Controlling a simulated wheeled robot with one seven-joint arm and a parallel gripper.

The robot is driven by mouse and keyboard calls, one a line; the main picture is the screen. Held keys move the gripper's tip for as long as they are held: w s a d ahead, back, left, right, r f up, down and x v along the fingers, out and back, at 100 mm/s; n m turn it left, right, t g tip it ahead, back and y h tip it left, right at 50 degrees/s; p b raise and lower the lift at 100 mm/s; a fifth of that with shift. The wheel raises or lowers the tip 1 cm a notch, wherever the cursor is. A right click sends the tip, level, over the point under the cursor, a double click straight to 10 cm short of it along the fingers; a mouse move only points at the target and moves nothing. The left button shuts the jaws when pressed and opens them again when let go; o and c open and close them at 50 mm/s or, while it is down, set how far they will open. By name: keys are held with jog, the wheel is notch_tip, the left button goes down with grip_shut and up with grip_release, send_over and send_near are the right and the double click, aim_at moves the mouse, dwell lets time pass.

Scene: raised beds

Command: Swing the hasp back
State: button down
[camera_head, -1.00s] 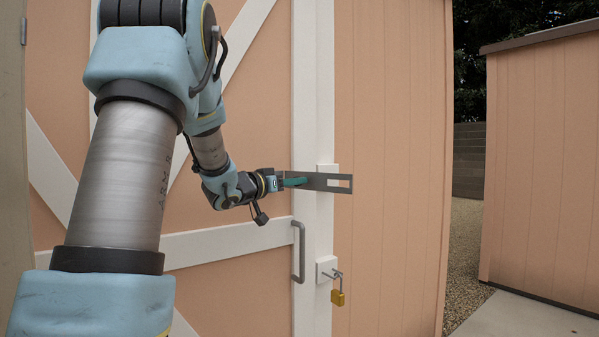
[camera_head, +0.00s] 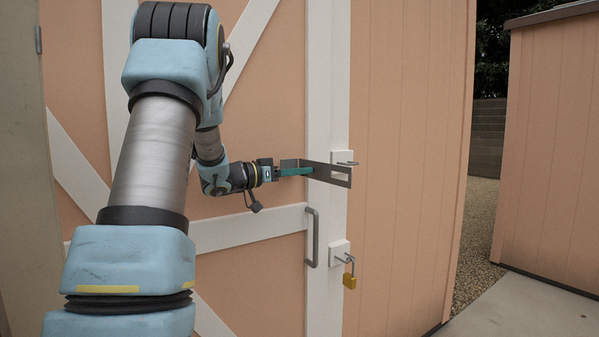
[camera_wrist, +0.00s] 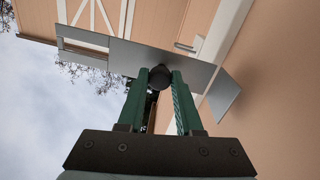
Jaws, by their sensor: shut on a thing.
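The hasp (camera_head: 340,181), a grey metal strap with a slot near its free end, stands out at an angle from the shed door. Its slotted end is clear of the upper staple (camera_head: 347,163) on a white block. My gripper (camera_head: 300,171) has green fingers at the strap. In the wrist view, the hasp (camera_wrist: 130,55) crosses above the fingers, and my gripper (camera_wrist: 160,82) is shut on a dark round knob (camera_wrist: 161,77) on the strap. The fingers hide part of the knob.
A brass padlock (camera_head: 349,281) hangs from a lower staple on another white block (camera_head: 339,250). A grey door handle (camera_head: 312,238) is left of it. The peach shed door (camera_head: 265,265) has white trim. A second shed (camera_head: 550,150) stands right, beyond a gravel gap.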

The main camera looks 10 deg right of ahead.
jog(key=c, duration=0.6)
grip_release()
jog(key=b+v, duration=0.2)
jog(key=v, duration=0.8)
jog(key=shift+s+a, duration=0.15)
jog(key=shift+a, duration=0.15)
